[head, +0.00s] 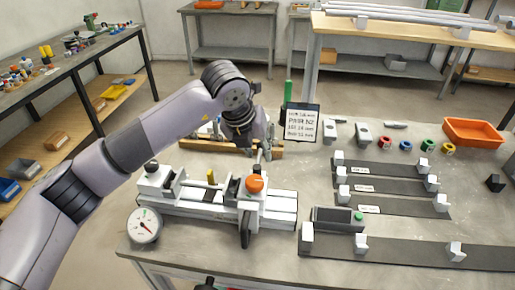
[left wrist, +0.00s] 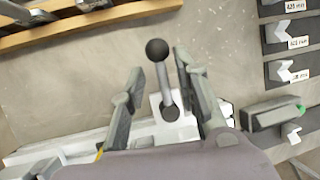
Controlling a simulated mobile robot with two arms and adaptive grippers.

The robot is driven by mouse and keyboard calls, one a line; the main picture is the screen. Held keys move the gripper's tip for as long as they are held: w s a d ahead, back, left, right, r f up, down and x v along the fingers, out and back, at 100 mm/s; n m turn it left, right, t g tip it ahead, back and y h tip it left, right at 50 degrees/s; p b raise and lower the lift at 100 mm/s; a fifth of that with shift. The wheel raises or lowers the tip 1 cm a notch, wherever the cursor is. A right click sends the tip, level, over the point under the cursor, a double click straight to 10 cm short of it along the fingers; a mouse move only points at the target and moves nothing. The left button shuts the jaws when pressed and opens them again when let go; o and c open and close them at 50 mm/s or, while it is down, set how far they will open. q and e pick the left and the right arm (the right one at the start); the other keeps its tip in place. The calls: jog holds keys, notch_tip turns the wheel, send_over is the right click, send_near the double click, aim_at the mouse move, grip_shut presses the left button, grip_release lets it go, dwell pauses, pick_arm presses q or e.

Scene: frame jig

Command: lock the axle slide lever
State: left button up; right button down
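The axle slide lever shows in the left wrist view as a grey rod with a black ball knob (left wrist: 157,50). Its lower end is on a white block of the axle jig (head: 280,208). My left gripper (left wrist: 163,68) is open, with one finger on each side of the lever and visible gaps between. In the head view my left gripper (head: 261,148) points down at the back of the jig, where the lever is mostly hidden by it. The jig also carries an orange knob (head: 254,183) and a black handle (head: 245,228). My right gripper is not in view.
A dial gauge (head: 144,225) stands at the jig's front left. A wooden rack (head: 190,145) with tools is behind the gripper, near a dark sign (head: 300,122). Dark rails with light blocks (head: 385,170) lie to the right. An orange bin (head: 473,133) is at the far right.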

pick_arm(q)
jog(key=shift+d+r, duration=0.1)
jog(key=shift+s+r, duration=0.1)
jog(key=shift+r, duration=0.15)
jog(key=v, duration=1.1)
jog(key=shift+s+r, duration=0.1)
